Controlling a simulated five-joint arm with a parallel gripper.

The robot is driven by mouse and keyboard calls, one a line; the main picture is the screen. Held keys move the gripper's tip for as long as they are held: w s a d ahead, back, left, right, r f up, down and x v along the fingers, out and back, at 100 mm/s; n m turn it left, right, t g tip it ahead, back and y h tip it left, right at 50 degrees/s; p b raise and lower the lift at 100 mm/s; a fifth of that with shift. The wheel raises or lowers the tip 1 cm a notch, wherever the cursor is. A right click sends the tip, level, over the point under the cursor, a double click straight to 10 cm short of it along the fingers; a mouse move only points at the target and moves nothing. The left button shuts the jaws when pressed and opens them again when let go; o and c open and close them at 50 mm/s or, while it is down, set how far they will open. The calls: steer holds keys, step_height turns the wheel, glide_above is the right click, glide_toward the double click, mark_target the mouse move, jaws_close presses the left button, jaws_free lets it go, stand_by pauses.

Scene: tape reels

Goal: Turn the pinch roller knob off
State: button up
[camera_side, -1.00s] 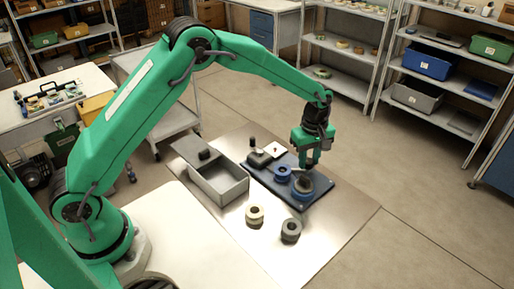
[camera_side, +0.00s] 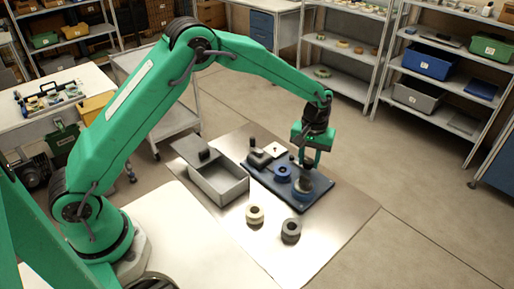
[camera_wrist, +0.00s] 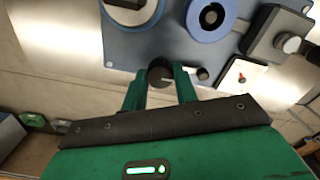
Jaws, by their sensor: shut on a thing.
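The dark blue tape deck (camera_side: 322,187) lies on the metal worktop; part of it shows in the wrist view (camera_wrist: 130,50). My gripper (camera_side: 310,165) is over its far right side, pointing down. In the wrist view my gripper (camera_wrist: 160,80) has its two green fingers on either side of a round dark knob (camera_wrist: 158,71) with a pale mark, and is shut on it. The fingers partly hide the knob. A smaller dark knob (camera_wrist: 203,73) sits just right of the fingers. A white plate with a red toggle (camera_wrist: 241,78) lies further right.
A blue reel (camera_wrist: 211,16) and another blue reel with a pale hub (camera_wrist: 131,5) sit on the deck close by. The worktop's front right is clear.

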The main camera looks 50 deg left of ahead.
mark_target(309, 161)
steer(key=shift+r+m, duration=0.1)
steer(key=shift+m, duration=1)
steer(key=o, duration=1)
step_height(309, 161, up, 7)
steer(key=shift+r, duration=0.35)
steer(key=shift+s+r, duration=0.1)
